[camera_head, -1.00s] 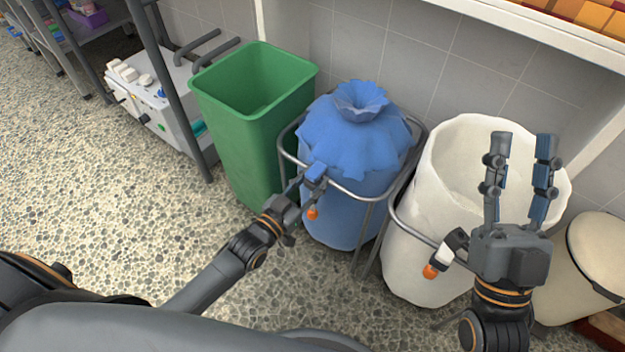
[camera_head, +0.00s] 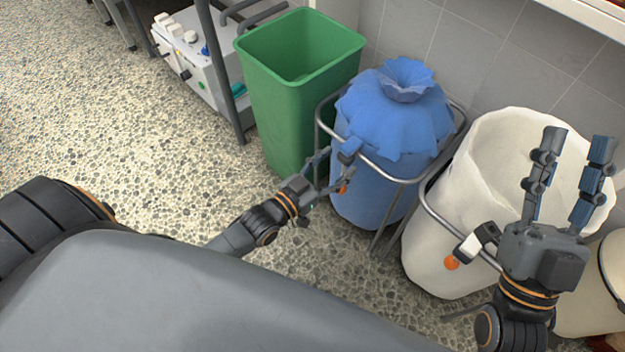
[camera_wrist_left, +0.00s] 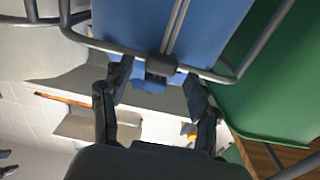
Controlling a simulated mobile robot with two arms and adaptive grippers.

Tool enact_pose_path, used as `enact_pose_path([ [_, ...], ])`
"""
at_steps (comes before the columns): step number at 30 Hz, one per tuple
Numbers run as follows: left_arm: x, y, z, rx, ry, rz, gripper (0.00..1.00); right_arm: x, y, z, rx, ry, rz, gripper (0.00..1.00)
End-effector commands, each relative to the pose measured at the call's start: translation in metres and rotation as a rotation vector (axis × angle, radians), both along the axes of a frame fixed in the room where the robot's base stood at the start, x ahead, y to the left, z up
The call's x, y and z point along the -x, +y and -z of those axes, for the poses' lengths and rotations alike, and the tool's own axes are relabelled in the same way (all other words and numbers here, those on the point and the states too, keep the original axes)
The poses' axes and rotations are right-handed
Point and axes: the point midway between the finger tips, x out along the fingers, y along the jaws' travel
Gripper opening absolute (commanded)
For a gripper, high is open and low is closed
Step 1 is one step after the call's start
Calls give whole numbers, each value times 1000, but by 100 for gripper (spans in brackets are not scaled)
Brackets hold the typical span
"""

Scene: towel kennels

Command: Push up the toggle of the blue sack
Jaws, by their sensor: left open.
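The blue sack (camera_head: 392,115), gathered at its neck, hangs in a grey metal stand; its side fills the top of the left wrist view (camera_wrist_left: 215,30). On the stand's front rail is a toggle (camera_head: 347,157) with a dark clamp, a blue part and an orange end (camera_head: 343,187). The clamp and blue part show in the left wrist view (camera_wrist_left: 155,84). My left gripper (camera_head: 333,166) is open in front of the toggle, its fingers on either side in the left wrist view; contact is unclear. My right gripper (camera_head: 572,180) is open and empty, pointing up before the white sack.
A green bin (camera_head: 305,100) stands left of the blue sack. A white sack (camera_head: 450,190) in its own stand is on the right, with a white, orange-tipped toggle (camera_head: 470,246). A beige bin (camera_head: 590,300) is at far right.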

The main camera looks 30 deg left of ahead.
Motion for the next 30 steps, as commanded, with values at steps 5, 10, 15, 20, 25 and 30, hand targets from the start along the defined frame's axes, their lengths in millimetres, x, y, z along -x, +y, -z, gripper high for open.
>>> enact_pose_path([
  [5, 28, 10, 1, -2, 2, 0, 60, 0, 0, 0, 0, 0, 0, 40],
  [10, 52, 18, 1, -2, 2, 1, 60, 0, 0, 0, 0, 0, 0, 40],
  [15, 68, 25, 1, -2, 2, 0, 60, 0, 0, 0, 0, 0, 0, 40],
  [20, 76, 27, 0, -1, 0, 0, 60, 0, 0, 0, 0, 0, 0, 40],
  [25, 78, 28, 0, -1, -1, 0, 60, 0, 0, 0, 0, 0, 0, 40],
  [30, 77, 28, 0, -1, -1, 0, 60, 0, 0, 0, 0, 0, 0, 40],
])
